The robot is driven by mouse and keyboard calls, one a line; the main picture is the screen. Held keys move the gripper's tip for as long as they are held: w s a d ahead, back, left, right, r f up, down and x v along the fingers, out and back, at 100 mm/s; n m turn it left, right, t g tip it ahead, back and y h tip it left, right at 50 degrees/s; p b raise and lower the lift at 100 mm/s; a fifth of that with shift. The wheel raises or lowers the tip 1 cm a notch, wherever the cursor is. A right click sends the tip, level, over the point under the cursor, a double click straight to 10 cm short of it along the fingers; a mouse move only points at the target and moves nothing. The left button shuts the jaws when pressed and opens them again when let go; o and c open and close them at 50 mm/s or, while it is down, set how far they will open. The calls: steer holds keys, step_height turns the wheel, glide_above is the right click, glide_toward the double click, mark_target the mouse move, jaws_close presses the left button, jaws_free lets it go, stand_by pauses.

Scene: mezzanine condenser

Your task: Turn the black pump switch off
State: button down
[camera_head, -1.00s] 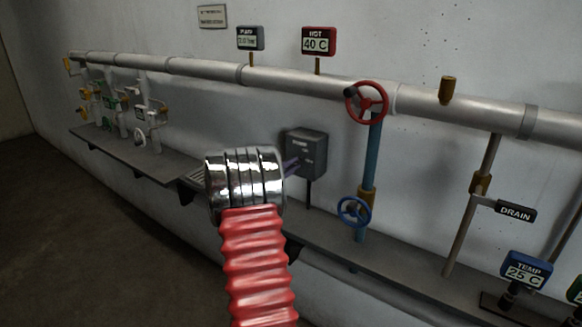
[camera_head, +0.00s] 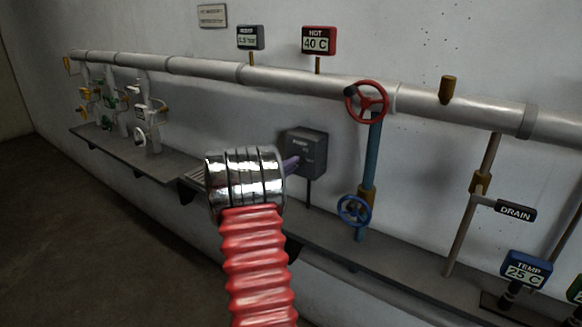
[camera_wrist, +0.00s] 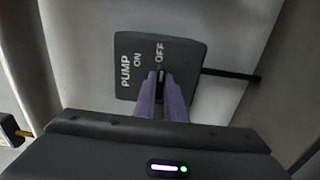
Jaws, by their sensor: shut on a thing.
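The dark grey pump box (camera_head: 312,150) is mounted on the wall in the head view, on a thin post above the shelf. In the wrist view the box (camera_wrist: 191,62) shows the words PUMP, ON and OFF. My gripper (camera_wrist: 163,78) has its purple fingers together at the box face, just below the OFF label. It is shut on the pump switch, which is mostly hidden between the fingertips. In the head view my silver and red arm hides most of the gripper (camera_head: 296,163); only a purple finger shows at the box's left side.
A red wheel valve (camera_head: 367,101) and a blue wheel valve (camera_head: 354,211) stand right of the box. A large pipe (camera_head: 205,68) runs above. The grey shelf (camera_head: 330,242) runs below along the wall.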

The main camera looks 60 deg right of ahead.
steer(key=shift+s+d+f, duration=0.1)
steer(key=shift+f, duration=0.05)
steer(key=c, duration=1.8)
jaws_free()
steer(key=a, duration=0.4)
steer(key=w+a, duration=0.1)
steer(key=a, duration=0.4)
steer(key=w+a, duration=0.1)
steer(key=a, duration=0.3)
steer(key=shift+w+a, duration=0.15)
steer(key=shift+a, duration=0.2)
